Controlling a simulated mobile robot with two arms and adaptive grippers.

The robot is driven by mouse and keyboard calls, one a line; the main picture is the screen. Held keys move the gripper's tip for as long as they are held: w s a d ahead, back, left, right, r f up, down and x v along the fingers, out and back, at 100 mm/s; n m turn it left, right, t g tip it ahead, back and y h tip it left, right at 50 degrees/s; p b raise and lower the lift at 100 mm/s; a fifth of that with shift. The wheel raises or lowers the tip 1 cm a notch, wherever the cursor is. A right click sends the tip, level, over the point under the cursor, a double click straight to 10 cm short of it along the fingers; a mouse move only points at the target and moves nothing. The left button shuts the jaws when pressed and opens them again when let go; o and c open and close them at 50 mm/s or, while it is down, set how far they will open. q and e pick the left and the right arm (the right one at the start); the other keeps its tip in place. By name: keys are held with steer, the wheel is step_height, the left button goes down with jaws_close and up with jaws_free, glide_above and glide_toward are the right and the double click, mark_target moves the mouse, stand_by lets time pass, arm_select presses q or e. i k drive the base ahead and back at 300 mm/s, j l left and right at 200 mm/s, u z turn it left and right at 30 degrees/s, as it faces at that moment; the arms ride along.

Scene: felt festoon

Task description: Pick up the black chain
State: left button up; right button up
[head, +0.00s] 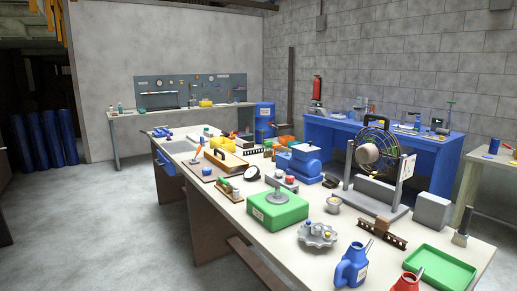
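A workbench (262,212) with a light top runs from the lower right toward the back left. A small black object (331,182) lies on it between the blue machine and the caged fan; it is too small to tell whether it is the black chain. A dark notched strip (253,151) lies farther back on the bench. A brown-black toothed piece (383,233) lies in front of the fan. I cannot tell for sure which of these, if any, is the chain. Neither of my grippers shows in the head view.
A green box (277,209), a scalloped metal dish (317,236), a blue can (352,265), a green tray (440,268), a blue machine (305,163) and a caged fan (376,150) crowd the bench. A blue bench (450,150) stands behind. Grey floor (130,235) is open at left.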

mark_target(254, 152)
steer(key=i+j+z, duration=0.4)
steer(key=i+j, duration=1.8)
